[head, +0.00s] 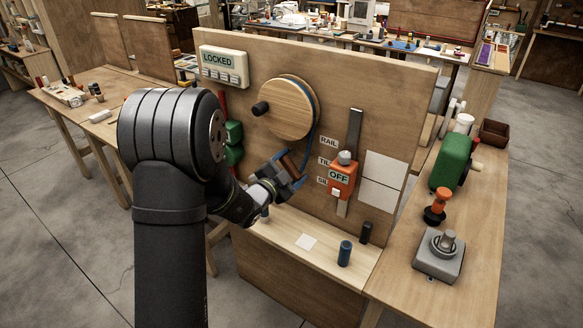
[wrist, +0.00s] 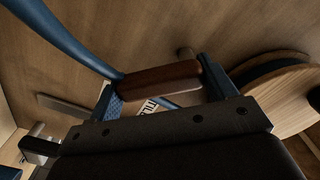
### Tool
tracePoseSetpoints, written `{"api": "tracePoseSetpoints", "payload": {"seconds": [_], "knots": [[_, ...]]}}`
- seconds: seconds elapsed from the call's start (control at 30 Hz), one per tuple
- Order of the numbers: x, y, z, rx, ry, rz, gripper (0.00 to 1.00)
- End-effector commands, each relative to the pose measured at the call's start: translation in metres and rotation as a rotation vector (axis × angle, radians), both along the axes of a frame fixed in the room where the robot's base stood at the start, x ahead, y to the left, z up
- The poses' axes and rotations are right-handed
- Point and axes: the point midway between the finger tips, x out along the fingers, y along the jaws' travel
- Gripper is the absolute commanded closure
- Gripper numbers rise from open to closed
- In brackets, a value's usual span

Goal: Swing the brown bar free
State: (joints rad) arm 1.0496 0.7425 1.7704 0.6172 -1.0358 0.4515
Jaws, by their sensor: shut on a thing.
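The brown bar (head: 291,160) is between the blue fingers of my gripper (head: 286,173), in front of the upright wooden panel (head: 390,95). In the wrist view the bar (wrist: 160,80) lies lengthwise between the two fingers, and my gripper (wrist: 162,88) is shut on it. A blue hose or cord (wrist: 65,38) runs to the bar's left end there. In the head view a blue cord (head: 313,125) hangs from the round wooden reel (head: 290,105) down towards the bar. Whether the bar touches the panel cannot be told.
Right of my gripper an orange box marked OFF (head: 341,178) sits on a metal rail (head: 355,130). A LOCKED sign box (head: 222,66) is at the panel's upper left. My arm hides part of the panel's left.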

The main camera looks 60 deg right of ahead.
Motion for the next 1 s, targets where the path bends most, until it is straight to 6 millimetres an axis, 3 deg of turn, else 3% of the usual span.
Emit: {"api": "tracePoseSetpoints", "payload": {"seconds": [0.3, 0.33, 0.43, 0.77, 0.87, 1.0], "knots": [[0.000, 0.000, 0.000, -0.001, -0.005, -0.001, 0.64], [0.000, 0.000, 0.000, -0.001, -0.004, -0.001, 0.19], [0.000, 0.000, 0.000, -0.001, -0.004, -0.001, 0.01], [0.000, 0.003, 0.000, 0.000, -0.002, 0.000, 0.01], [0.001, 0.012, 0.000, 0.001, -0.002, 0.002, 0.01], [0.001, 0.039, 0.000, 0.001, -0.002, 0.003, 0.01]]}}
